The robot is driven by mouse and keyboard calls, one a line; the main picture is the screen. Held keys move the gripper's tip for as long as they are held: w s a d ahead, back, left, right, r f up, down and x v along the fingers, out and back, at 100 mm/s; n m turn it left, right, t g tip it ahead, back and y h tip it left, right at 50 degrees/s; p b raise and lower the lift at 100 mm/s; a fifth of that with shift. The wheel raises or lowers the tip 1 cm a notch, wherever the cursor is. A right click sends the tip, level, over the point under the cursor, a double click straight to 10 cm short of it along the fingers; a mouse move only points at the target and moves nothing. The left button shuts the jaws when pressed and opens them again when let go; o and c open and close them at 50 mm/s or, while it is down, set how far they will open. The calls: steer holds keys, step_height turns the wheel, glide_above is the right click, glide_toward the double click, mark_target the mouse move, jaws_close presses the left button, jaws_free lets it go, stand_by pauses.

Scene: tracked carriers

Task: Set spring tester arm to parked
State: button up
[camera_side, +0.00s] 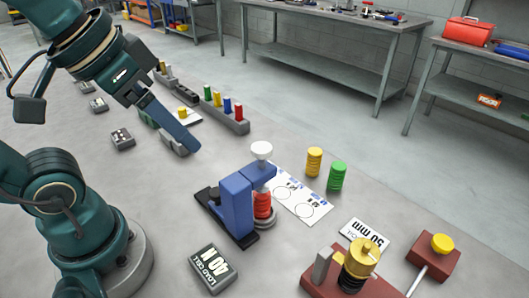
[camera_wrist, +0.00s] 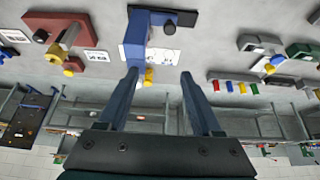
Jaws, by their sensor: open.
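The spring tester (camera_side: 236,207) is a blue upright frame on a dark base, in the middle of the side view. Its blue arm (camera_side: 261,171) reaches out to the right over a red spring (camera_side: 263,208), and a white knob (camera_side: 262,149) stands on top. In the wrist view the blue tester (camera_wrist: 136,42) shows at the top, partly behind a finger. Whether its arm is parked I cannot tell. My gripper (camera_side: 186,150) is up and left of the tester, apart from it. Its two fingers (camera_wrist: 158,76) are spread with nothing between them.
A yellow spring (camera_side: 314,162) and a green spring (camera_side: 337,176) stand beside a white printed sheet (camera_side: 300,198). A 40 N load cell block (camera_side: 216,268) lies in front. A red-based fixture (camera_side: 345,283) is at the lower right. A rack of coloured pegs (camera_side: 228,115) stands behind.

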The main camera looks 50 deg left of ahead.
steer(key=m, duration=0.1)
steer(key=m+g, duration=0.6)
steer(key=m, duration=0.2)
glide_toward(216, 191)
step_height(216, 191, down, 9)
steer(key=shift+s+r, duration=0.15)
steer(key=shift+r, duration=0.05)
stand_by(0.5)
jaws_close()
steer(key=shift+r, duration=0.1)
stand_by(1.3)
